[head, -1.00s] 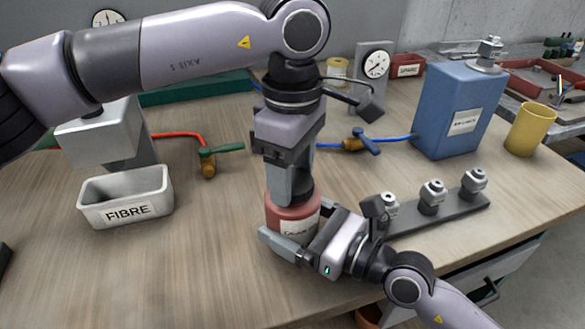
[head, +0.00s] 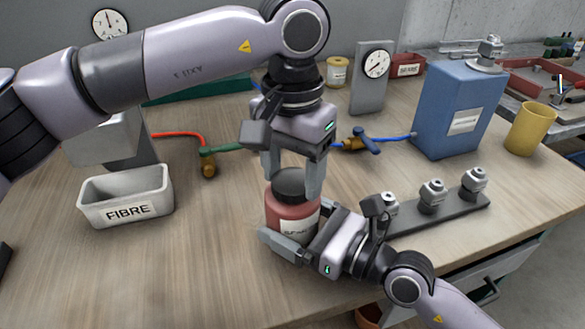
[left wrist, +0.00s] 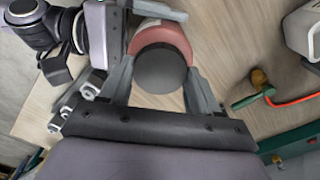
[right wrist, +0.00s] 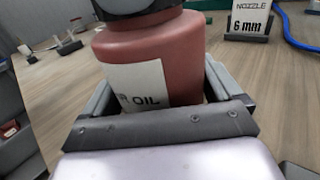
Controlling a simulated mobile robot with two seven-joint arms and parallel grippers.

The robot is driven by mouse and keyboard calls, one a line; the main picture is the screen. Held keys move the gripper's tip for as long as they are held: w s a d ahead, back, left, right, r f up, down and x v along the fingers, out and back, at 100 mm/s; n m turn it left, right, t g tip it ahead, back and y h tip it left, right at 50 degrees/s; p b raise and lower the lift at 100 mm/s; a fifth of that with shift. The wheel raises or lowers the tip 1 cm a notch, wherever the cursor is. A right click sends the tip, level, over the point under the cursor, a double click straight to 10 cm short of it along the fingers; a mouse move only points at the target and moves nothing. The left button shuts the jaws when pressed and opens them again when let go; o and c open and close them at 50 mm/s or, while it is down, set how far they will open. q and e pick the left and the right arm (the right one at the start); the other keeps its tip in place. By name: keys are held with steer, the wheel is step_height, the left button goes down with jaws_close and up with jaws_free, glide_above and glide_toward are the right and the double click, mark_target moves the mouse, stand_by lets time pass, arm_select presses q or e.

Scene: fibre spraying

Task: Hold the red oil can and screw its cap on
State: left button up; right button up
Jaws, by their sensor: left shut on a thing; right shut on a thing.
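The red oil can (head: 290,212) stands upright near the front of the bench. Its label, partly hidden, ends in "R OIL" in the right wrist view (right wrist: 150,85). My right gripper (head: 305,233) is shut around the can's body from the front right. The dark cap (head: 289,182) sits at the can's top; it also shows in the left wrist view (left wrist: 160,68). My left gripper (head: 292,178) points down from above and is shut on the cap, one finger on each side. The thread under the cap is hidden, so I cannot tell how tight it sits.
A grey FIBRE bin (head: 126,196) stands at the left. A rack (head: 430,214) with several nozzles lies just right of my right gripper. A blue container (head: 458,110) and a yellow cup (head: 530,128) stand at the back right.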

arm_select(q)
steer(key=m, duration=0.6)
steer(key=shift+m, duration=0.3)
steer(key=o, duration=1)
steer(key=shift+r, duration=2.3)
steer(key=shift+c, duration=0.4)
